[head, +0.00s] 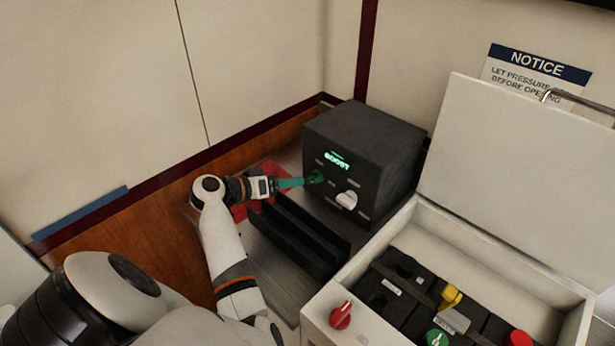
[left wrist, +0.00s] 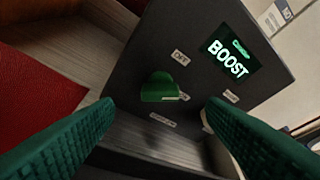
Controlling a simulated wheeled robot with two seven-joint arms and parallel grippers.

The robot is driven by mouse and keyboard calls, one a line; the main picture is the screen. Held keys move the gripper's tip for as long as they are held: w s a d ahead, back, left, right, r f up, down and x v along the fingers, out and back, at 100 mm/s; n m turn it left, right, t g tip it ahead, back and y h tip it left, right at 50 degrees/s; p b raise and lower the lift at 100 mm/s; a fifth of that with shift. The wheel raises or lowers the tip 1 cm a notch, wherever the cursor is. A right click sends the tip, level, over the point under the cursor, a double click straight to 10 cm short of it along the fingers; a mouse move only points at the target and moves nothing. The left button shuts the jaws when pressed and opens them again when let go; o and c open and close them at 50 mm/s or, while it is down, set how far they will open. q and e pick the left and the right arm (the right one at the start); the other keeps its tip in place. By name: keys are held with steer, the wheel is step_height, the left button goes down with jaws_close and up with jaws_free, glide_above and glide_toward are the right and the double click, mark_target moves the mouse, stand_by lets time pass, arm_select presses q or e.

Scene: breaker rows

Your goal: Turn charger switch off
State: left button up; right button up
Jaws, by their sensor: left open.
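The charger (head: 392,160) is a dark grey box with a lit green display (head: 337,160) that reads BOOST. Its front carries a green switch knob (head: 317,177) and, to the right, a white knob (head: 347,200). The green knob (left wrist: 160,87) is central in the left wrist view, with an OFF label (left wrist: 180,57) just above it. My left gripper (head: 303,181) is open in front of the green knob, its green fingers on either side of it in the left wrist view. I see no clear contact. The right finger partly hides the white knob there. My right gripper is not in view.
A black slotted rack (head: 297,235) lies below the charger's front, by a red mat (head: 276,168). An open white battery box (head: 322,302) with coloured caps and a red switch (head: 340,315) stands at the front right, its lid (head: 500,180) raised. Walls close off the back and left.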

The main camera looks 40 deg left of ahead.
mark_target(308, 179)
arm_select(q)
steer(key=x, duration=0.6)
steer(key=shift+w+p, duration=0.2)
steer(key=shift+p, duration=0.2)
steer(key=shift+c, duration=0.2)
steer(key=c, duration=0.9)
steer(key=shift+n+h, duration=0.5)
steer(key=shift+c, duration=0.2)
steer(key=o, duration=1)
